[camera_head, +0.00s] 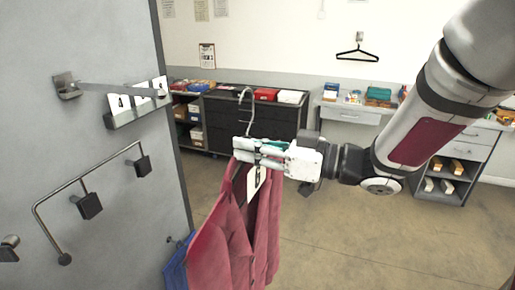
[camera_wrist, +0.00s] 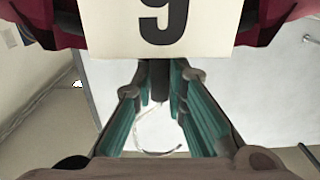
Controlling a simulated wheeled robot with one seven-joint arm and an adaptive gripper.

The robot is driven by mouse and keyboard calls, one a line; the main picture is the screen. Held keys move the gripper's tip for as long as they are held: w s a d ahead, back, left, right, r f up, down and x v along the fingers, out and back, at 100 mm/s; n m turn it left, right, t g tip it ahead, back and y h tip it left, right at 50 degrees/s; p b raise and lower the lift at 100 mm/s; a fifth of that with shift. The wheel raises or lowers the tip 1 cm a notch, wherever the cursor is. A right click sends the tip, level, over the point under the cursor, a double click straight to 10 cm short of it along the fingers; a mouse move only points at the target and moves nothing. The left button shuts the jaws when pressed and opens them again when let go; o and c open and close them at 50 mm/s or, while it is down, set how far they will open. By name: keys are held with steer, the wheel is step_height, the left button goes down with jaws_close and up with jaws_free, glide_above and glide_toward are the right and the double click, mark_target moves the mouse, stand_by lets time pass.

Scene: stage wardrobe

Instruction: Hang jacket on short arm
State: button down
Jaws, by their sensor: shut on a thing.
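My gripper (camera_head: 258,150) is shut on the neck of a hanger. A dark red jacket (camera_head: 228,245) hangs below it, upright, in front of the grey panel's right edge. The pale hanger hook (camera_head: 245,98) rises above my fingers. A white number card (camera_head: 256,180) hangs at the jacket's collar. The wrist view shows the card (camera_wrist: 165,25) with a 9, and my teal fingers (camera_wrist: 158,78) around the dark neck. A straight metal arm (camera_head: 115,89) sticks out from a bracket on the panel, left of the hook and apart from it. Which fitting is the short arm is unclear.
A bent rail (camera_head: 85,180) with black square pads is on the panel (camera_head: 110,235). A tray (camera_head: 135,115) of number cards sits under the metal arm. Blue cloth (camera_head: 176,268) shows beside the jacket. Black drawers (camera_head: 265,120) stand behind. The floor (camera_head: 370,250) at right is clear.

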steer(key=b+x, duration=0.4)
steer(key=x, duration=1.7)
steer(key=shift+w+a+f+b, duration=0.15)
steer(key=shift+a+f+b, duration=0.1)
steer(key=shift+a+b, duration=0.1)
stand_by(1.1)
steer(key=c, duration=1.5)
jaws_free()
steer(key=shift+c, duration=0.2)
steer(key=shift+f, duration=0.15)
steer(key=shift+d, duration=0.1)
